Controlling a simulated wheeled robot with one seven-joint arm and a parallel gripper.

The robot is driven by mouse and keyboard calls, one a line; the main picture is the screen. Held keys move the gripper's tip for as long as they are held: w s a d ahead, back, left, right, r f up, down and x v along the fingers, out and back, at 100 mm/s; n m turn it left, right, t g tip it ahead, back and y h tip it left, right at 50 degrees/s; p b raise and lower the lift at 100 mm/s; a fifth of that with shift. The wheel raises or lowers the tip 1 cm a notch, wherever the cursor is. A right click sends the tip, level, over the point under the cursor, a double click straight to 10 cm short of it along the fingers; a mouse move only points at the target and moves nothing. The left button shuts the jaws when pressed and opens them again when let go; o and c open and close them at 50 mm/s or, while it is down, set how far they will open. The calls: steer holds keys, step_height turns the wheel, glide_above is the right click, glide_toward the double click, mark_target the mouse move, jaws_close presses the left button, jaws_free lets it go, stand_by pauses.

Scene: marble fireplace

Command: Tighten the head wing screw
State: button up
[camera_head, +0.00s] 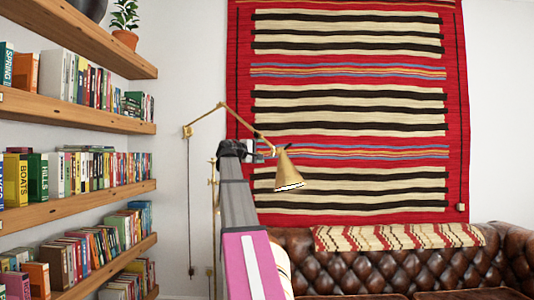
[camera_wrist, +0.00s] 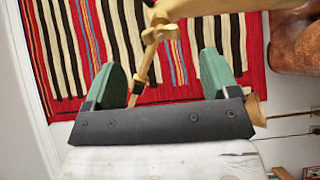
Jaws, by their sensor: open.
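A brass lamp (camera_head: 288,172) hangs on a jointed arm from the left, its cone shade tilted down. My gripper (camera_head: 265,150) is just left of the shade, by the joint at the lamp head. In the wrist view my gripper (camera_wrist: 164,72) is open, with its two green fingers apart. A brass joint with a small flared piece, seemingly the head wing screw (camera_wrist: 160,32), shows between and beyond the fingertips. I cannot tell its depth, and no contact shows. In the head view the screw is too small to make out.
A brown leather sofa (camera_head: 400,265) stands below, with a red and cream throw (camera_head: 400,237) on its back. A striped red rug (camera_head: 350,110) hangs on the wall behind the lamp. Shelves of books (camera_head: 80,195) line the left side.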

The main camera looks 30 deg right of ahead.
steer(key=shift+v, duration=1.35)
steer(key=a+f+y, duration=0.3)
steer(key=a+f, duration=0.2)
steer(key=f, duration=1)
steer(key=a+f+y, duration=0.3)
steer(key=a+f, duration=0.2)
steer(key=f, duration=1.1)
steer(key=a+f+y, duration=0.3)
steer(key=a+f, duration=0.2)
steer(key=f, duration=1)
steer(key=s+a+f+g+y, duration=0.1)
steer(key=s+a+f+y, duration=0.1)
steer(key=s+a+f, duration=0.4)
steer(key=s+a+f+m+g+y, duration=0.1)
steer(key=s+a+f, duration=0.5)
steer(key=f, duration=0.8)
steer(key=s+a+f+m+g+y, duration=0.1)
steer(key=s+a+f+g+y, duration=0.1)
steer(key=s+a+f+y, duration=0.3)
steer(key=s+a+f, duration=0.1)
steer(key=s+f, duration=0.3)
steer(key=f, duration=0.1)
steer(key=shift+a+f, duration=0.15)
steer(key=shift+a, duration=0.2)
steer(key=shift+s, duration=0.1)
